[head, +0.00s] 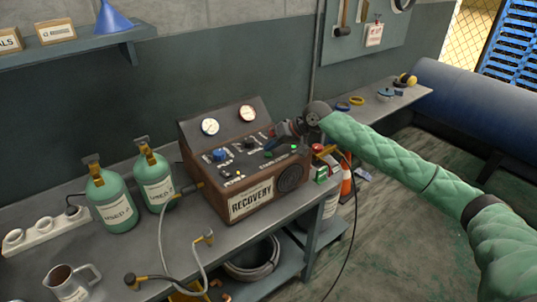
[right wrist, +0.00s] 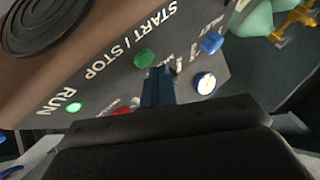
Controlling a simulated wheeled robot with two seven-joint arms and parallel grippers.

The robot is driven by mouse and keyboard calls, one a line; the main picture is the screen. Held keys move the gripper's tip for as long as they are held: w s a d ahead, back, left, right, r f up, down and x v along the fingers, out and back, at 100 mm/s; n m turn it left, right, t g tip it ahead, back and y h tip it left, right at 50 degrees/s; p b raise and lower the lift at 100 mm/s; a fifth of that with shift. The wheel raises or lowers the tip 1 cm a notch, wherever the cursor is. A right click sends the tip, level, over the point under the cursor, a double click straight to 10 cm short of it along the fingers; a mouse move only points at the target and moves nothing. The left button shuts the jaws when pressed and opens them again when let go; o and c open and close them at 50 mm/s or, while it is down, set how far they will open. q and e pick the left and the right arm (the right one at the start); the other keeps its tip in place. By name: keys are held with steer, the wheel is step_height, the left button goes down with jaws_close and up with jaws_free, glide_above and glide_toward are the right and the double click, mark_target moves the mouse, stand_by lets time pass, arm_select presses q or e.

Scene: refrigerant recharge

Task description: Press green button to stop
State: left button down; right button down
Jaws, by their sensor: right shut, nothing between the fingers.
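The brown recovery machine (head: 250,201) stands on the grey bench, with a sloped dark control panel. The green button (right wrist: 144,58) sits beside the START / STOP lettering in the right wrist view; it also shows small in the head view (head: 268,154). A green light (right wrist: 74,107) by the word RUN is bright. My right gripper (right wrist: 157,72) is shut and empty, over the panel. Its fingertips appear right beside the green button; I cannot tell if they touch it. In the head view the right gripper (head: 283,131) reaches over the panel from the right. My left gripper is not in view.
A blue knob (right wrist: 211,42), a white-faced dial (right wrist: 205,84) and a partly covered red button (right wrist: 122,110) lie close to the fingers. Two green cylinders (head: 110,203) and a hose stand left of the machine. A metal mug (head: 72,284) is at front left.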

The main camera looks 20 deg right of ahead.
mark_target(272, 156)
steer(key=shift+f, duration=0.2)
stand_by(0.6)
steer(key=shift+f+p, duration=0.3)
steer(key=shift+f, duration=0.05)
stand_by(0.4)
steer(key=shift+r, duration=0.15)
steer(key=shift+r+p, duration=0.45)
steer(key=shift+p, duration=0.35)
step_height(272, 156, up, 6)
steer(key=p, duration=0.5)
stand_by(0.5)
